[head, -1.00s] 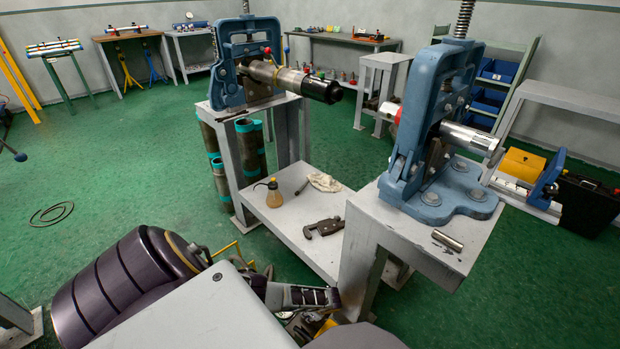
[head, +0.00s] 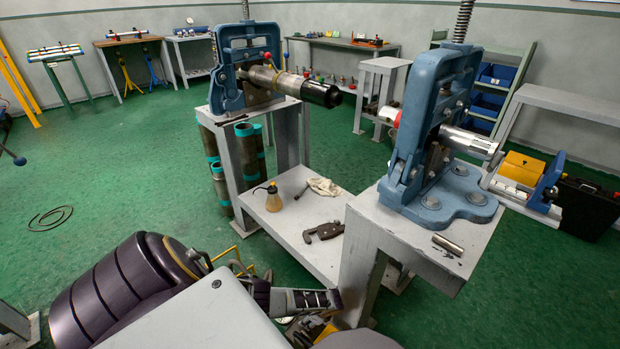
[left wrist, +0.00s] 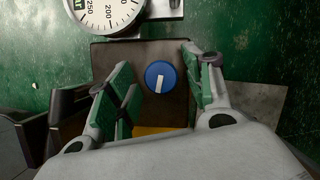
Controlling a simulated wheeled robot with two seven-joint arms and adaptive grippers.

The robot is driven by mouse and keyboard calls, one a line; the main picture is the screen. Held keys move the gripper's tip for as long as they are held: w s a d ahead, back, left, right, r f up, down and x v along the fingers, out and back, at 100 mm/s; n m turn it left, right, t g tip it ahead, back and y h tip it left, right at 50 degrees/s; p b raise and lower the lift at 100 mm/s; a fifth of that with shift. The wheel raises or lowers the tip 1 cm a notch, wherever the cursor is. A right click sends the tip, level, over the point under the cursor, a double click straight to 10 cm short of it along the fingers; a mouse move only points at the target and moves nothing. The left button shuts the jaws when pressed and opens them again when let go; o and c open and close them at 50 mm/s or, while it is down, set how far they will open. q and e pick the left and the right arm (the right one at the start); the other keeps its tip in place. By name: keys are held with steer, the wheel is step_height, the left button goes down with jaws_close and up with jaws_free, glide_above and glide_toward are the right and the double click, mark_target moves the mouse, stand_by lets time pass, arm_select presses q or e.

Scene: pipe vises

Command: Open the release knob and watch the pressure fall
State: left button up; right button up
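In the left wrist view a round blue knob (left wrist: 160,76) with a white pointer line sits on a dark panel (left wrist: 112,52). The line stands almost upright. My left gripper (left wrist: 157,70) is open, with its green-padded fingers on either side of the knob. I see a gap between the knob and the fingers, and cannot tell how far the tips are from the panel. A white pressure gauge (left wrist: 108,14) is above the panel, cut off by the top edge; its needle cannot be made out. My right gripper is not in view.
In the head view two blue pipe vises (head: 232,65) (head: 435,130) hold pipes on grey stands. A low shelf (head: 290,232) between them carries an oil can (head: 273,198) and a dark tool (head: 323,231). Green floor (head: 110,185) is open on the left.

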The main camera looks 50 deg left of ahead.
arm_select(q)
steer(key=shift+w+d+r, duration=0.1)
steer(key=shift+d+r, duration=0.05)
steer(key=shift+r, duration=0.05)
stand_by(0.4)
steer(key=v, duration=1.1)
steer(key=shift+r, duration=0.25)
stand_by(0.5)
stand_by(0.6)
